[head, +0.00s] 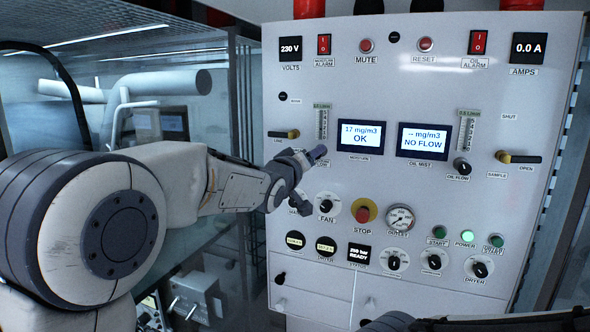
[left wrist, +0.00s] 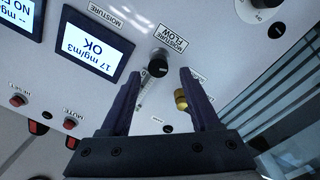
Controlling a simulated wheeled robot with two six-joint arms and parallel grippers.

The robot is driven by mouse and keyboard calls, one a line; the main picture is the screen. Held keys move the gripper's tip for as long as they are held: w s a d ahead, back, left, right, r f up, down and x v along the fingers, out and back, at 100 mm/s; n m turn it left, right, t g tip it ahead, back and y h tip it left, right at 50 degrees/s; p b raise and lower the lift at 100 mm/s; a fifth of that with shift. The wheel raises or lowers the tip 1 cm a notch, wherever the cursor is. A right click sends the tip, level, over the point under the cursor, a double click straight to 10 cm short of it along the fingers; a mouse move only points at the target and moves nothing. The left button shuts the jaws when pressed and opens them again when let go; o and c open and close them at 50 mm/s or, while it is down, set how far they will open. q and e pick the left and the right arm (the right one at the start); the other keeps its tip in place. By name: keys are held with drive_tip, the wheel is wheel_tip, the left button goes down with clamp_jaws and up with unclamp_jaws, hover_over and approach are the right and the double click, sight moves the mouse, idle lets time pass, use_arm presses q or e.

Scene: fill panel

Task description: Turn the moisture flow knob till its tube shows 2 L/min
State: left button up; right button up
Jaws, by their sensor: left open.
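The moisture flow knob (left wrist: 158,64) is a small black knob under its MOISTURE FLOW label (left wrist: 171,38) in the left wrist view. My left gripper (left wrist: 160,76) is open, its dark fingers on either side of the line to the knob. The knob looks near the fingertips; I cannot tell whether they touch it. In the head view my left gripper (head: 308,170) is at the panel and hides the knob. The moisture tube (head: 320,122) is a narrow scaled strip above it; its reading is too small to tell. The moisture display (head: 360,136) reads 17 mg/m3 OK. My right gripper is not in view.
A brass line valve (head: 284,134) sits left of the tube; its brass part (left wrist: 181,100) shows beside a finger in the wrist view. The oil flow knob (head: 462,167) is right. Below are the fan knob (head: 327,206) and stop button (head: 363,212).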

use_arm(q)
drive_tip(key=b+v, duration=0.3)
drive_tip(key=v, duration=0.4)
drive_tip(key=shift+s+a, duration=0.3)
drive_tip(key=s+d+f+m+g+y+b, duration=0.1)
drive_tip(key=s+f+m+g+b, duration=0.15)
drive_tip(key=s+f, duration=0.55)
drive_tip(key=s+d+f+m+g+y+b, duration=0.1)
drive_tip(key=s+f+g+b, duration=0.2)
drive_tip(key=f, duration=0.8)
drive_tip(key=s+d+f+m+g+y+b, duration=0.1)
drive_tip(key=s+f+g, duration=0.4)
drive_tip(key=f, duration=0.5)
drive_tip(key=s+a+f+m+g+b, duration=0.1)
drive_tip(key=s+f+m+g, duration=0.1)
drive_tip(key=s+f, duration=0.2)
drive_tip(key=s+a+f+m+g+y+b, duration=0.1)
drive_tip(key=s+f, duration=0.4)
drive_tip(key=s, duration=0.6)
drive_tip(key=s+a+f+m+g+y+b, duration=0.1)
drive_tip(key=s+f+m+g, duration=0.2)
drive_tip(key=s, duration=0.4)
drive_tip(key=shift+s+f+g+b, duration=0.3)
drive_tip(key=shift+f+g, duration=0.05)
drive_tip(key=shift+f, duration=0.5)
